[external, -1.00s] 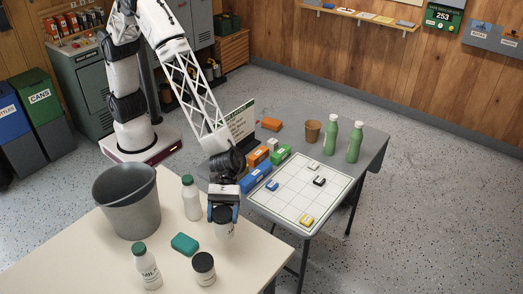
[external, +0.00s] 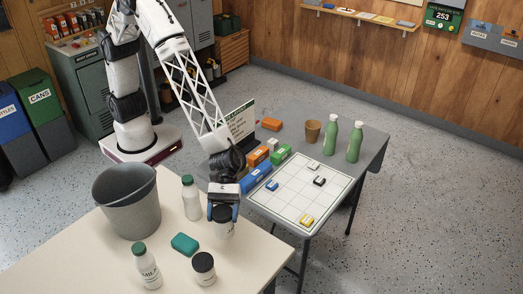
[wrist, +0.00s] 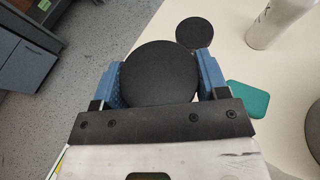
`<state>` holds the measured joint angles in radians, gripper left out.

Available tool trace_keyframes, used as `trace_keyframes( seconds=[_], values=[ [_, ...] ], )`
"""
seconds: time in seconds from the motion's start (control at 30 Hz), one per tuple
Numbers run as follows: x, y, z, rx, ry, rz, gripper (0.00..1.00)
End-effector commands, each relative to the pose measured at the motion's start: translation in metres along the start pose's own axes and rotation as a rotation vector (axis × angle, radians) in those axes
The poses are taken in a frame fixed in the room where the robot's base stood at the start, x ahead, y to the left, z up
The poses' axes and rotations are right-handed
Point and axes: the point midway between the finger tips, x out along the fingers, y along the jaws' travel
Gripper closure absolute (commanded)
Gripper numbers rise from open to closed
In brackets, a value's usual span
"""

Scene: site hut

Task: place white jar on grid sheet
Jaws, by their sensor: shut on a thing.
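My gripper (external: 223,213) is shut on a white jar (external: 224,228) with a black lid, near the right edge of the cream table. In the wrist view the jar's black lid (wrist: 160,72) sits between the two blue fingers. I cannot tell whether the jar touches the table. A second white jar with a black lid (external: 204,270) stands on the cream table nearer the camera; its lid also shows in the wrist view (wrist: 201,34). The grid sheet (external: 283,209) lies on the grey table to the right, with several small coloured blocks on it.
On the cream table (external: 90,262) stand a grey bucket (external: 127,205), two white bottles (external: 191,199) (external: 147,267) and a teal block (external: 185,243). Orange, blue and green boxes (external: 257,178) line the sheet's left side. Green bottles (external: 355,142) and a brown cup (external: 313,131) stand behind it.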

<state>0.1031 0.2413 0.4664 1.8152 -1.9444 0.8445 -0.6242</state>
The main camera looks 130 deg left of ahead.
Motion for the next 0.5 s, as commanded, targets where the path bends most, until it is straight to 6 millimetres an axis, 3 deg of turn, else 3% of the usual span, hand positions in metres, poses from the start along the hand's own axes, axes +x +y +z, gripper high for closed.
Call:
trace_keyframes(
  seconds=[0.27, 0.5],
  values=[
    [-0.003, 0.004, 0.0, 0.002, -0.002, -0.001, 0.66],
    [-0.019, 0.025, -0.006, 0.011, -0.008, -0.007, 0.66]
  ],
)
